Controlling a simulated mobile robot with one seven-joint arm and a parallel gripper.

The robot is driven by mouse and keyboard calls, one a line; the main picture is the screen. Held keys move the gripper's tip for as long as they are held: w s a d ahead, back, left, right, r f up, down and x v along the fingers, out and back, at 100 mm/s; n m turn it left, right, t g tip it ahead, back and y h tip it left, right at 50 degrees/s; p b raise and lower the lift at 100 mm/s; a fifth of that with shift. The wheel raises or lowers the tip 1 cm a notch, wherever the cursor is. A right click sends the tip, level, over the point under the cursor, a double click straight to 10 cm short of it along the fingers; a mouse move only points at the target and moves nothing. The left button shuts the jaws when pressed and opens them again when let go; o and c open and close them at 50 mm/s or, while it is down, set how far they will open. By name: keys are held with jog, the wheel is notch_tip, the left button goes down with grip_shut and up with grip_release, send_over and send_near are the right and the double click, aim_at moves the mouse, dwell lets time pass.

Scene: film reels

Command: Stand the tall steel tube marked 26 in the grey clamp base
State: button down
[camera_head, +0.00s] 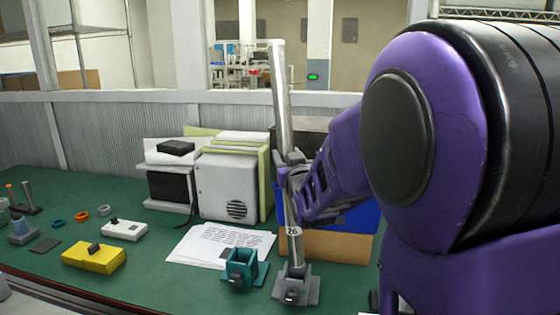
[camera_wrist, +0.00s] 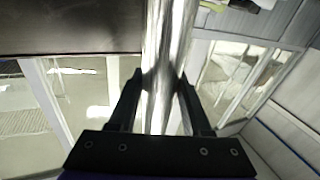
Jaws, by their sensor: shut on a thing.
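The tall steel tube (camera_head: 283,105), with a white label reading 26 near its lower end, stands close to upright, leaning slightly. Its bottom end meets the grey clamp base (camera_head: 296,287) on the green bench; it looks to be in the socket, but how deep cannot be told. My gripper (camera_head: 291,171) is shut on the tube around its middle. In the wrist view the tube (camera_wrist: 168,60) runs between the two dark fingers (camera_wrist: 160,90). A teal clamp base (camera_head: 240,268) stands just left of the grey one.
Papers (camera_head: 220,246) lie behind the teal base. A white speaker box (camera_head: 228,188) and a blue bin (camera_head: 352,214) stand behind the tube. A yellow box (camera_head: 94,256) and a white device (camera_head: 124,229) are at left.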

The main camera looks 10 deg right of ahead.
jog(key=s+d+f+t, duration=0.2)
jog(key=s+f, duration=0.2)
jog(key=f, duration=0.2)
jog(key=shift+s+m+p, duration=0.4)
jog(key=shift+p, duration=0.05)
dwell(0.4)
jog(key=shift+f, duration=0.65)
dwell(0.9)
jog(key=c, duration=0.6)
grip_release()
jog(key=shift+f, duration=0.15)
jog(key=shift+s, duration=0.15)
